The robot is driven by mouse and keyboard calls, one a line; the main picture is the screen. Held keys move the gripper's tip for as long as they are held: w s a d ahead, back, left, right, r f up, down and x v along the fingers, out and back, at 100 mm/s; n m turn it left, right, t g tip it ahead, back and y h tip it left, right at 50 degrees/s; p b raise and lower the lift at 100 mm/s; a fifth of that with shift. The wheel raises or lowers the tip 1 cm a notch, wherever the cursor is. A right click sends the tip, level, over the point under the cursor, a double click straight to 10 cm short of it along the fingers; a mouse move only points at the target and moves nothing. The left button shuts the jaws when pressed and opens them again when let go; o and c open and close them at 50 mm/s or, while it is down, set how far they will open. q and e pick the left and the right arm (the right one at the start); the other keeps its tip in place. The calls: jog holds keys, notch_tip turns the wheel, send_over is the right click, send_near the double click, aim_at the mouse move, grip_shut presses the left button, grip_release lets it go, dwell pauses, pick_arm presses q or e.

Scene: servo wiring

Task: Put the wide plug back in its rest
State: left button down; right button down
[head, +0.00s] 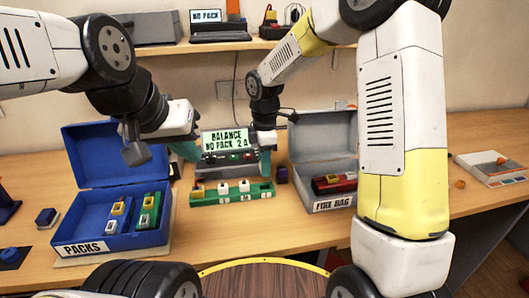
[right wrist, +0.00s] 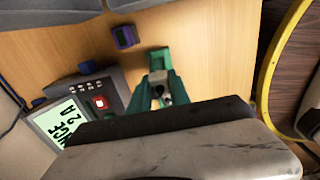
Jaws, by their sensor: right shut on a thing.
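My right gripper (head: 265,164) is low beside the right end of the balance checker (head: 224,142). In the right wrist view its teal fingers (right wrist: 164,92) are closed together on a small, mostly hidden dark and pale thing, which I take to be the wide plug (right wrist: 165,99). I cannot make out its shape or its rest. A green end piece (right wrist: 159,57) shows just past the fingertips. My left gripper (head: 184,152) hangs between the blue case and the checker. Its jaw opening cannot be made out.
A green strip (head: 205,200) carries white and orange blocks in front of the checker. The grey FIRE BAG box (head: 320,151) stands right, a dark purple block (head: 281,174) beside it.

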jog(key=shift+f, duration=2.1)
jog(key=shift+f, duration=0.95)
jog(key=c, duration=1.1)
grip_release()
jog(key=shift+c, duration=0.2)
notch_tip(320, 180, up, 8)
jog(key=shift+f, duration=0.1)
